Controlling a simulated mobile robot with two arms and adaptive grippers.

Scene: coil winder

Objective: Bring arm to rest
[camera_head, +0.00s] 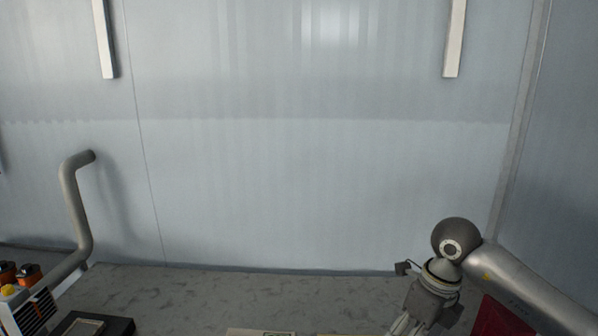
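My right arm comes in from the lower right, with a dark round wrist joint. Its gripper (410,325) points down and a little left. The fingers are cut off by the bottom edge, so I cannot tell whether it is open or shut, or whether it holds anything. My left arm and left gripper are not in view.
A grey surface (230,295) runs along the bottom to a pale wall (320,190). A bent grey pipe (77,205) rises at left beside a vented white box (35,312) and orange-and-black parts (28,274). A dark tray (115,326) and a dark red object (500,318) sit low.

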